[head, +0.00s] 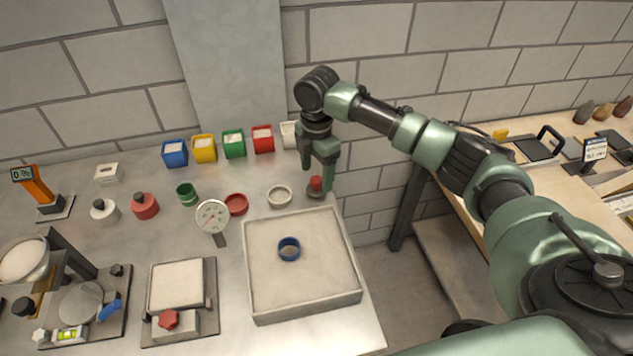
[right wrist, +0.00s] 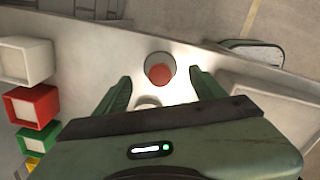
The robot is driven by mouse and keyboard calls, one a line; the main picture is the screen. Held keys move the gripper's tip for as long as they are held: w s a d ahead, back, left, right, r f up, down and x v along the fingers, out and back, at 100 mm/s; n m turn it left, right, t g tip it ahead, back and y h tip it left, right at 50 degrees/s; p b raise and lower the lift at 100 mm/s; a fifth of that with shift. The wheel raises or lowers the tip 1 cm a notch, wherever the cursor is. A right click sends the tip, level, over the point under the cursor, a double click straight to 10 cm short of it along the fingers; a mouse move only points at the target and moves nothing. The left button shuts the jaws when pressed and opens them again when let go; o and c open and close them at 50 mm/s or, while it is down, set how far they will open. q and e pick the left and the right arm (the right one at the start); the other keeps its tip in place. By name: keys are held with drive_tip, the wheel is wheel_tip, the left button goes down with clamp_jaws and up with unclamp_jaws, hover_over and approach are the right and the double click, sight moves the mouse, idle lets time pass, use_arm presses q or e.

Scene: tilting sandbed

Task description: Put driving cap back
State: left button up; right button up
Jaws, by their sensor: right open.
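A grey round cap with a red knob (head: 316,186), seemingly the driving cap, stands on the metal table near its back right edge. It also shows from above in the right wrist view (right wrist: 160,71), a red top within a grey round rim. My right gripper (head: 317,173) is open and points down over it. My left gripper is not in view.
A sand tray (head: 301,314) with a blue ring (head: 289,249) sits in front. A white ring (head: 279,197), a red ring (head: 236,204) and a dial gauge (head: 212,217) lie left of the cap. Several coloured bins (head: 233,144) line the back. A side bench (head: 560,175) stands right, across a gap.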

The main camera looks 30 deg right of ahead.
sight(317, 180)
wheel_tip(317, 180, up, 8)
drive_tip(key=b, duration=0.1)
